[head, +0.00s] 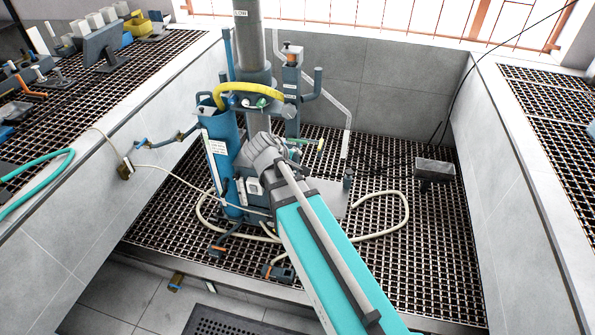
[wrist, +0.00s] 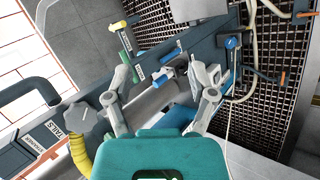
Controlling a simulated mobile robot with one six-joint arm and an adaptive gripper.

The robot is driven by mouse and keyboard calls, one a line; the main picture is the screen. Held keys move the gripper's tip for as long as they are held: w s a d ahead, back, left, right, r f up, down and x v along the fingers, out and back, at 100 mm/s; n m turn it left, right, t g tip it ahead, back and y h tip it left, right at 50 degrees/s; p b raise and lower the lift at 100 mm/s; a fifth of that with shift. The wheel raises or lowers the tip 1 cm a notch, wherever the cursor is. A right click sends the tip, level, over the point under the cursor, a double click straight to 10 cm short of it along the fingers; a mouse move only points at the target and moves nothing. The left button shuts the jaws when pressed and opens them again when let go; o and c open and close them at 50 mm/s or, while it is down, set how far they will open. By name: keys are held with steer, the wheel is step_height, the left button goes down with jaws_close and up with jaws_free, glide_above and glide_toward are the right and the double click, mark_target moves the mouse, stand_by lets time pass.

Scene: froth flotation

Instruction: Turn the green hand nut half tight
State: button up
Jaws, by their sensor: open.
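In the wrist view a green bar-shaped part (wrist: 129,66), possibly the green hand nut, sits on the grey machine just beyond my left fingertip. No green part is clearly between the fingers. In the head view my gripper (head: 258,150) is at the machine's front. A small green part (head: 262,102) shows above it, and a green bar (head: 306,142) to its right.
A blue tank (head: 222,150) stands left of my gripper, with a yellow hose (head: 250,91) arching above. A grey column (head: 252,45) rises behind. A pale hose (head: 400,210) loops over the grating (head: 420,265). Tiled walls (head: 390,80) enclose the bay.

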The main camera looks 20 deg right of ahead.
steer(key=shift+s+a+f+m+g+y+p, duration=0.1)
steer(key=shift+s+m+g+y+p, duration=0.35)
steer(key=shift+s, duration=0.45)
steer(key=shift+s+f+m+g+y+p, duration=0.1)
steer(key=shift+s+m+g+y+p, duration=0.25)
steer(key=shift+s+m, duration=0.45)
steer(key=shift+s+a+f+m+g+y+p, duration=0.1)
steer(key=shift+s+m+g+y+p, duration=0.3)
steer(key=shift+s, duration=0.6)
steer(key=w+a+r+m+t+h+b, duration=0.1)
steer(key=w+m+t+h+b, duration=0.35)
steer(key=w, duration=0.65)
steer(key=w+a+r+n+t+b, duration=0.2)
steer(key=w+a+r+t+b, duration=0.3)
steer(key=w+a+t, duration=0.3)
steer(key=shift+w+a+b, duration=0.45)
steer(key=shift+a+b, duration=0.35)
steer(key=shift+a, duration=0.45)
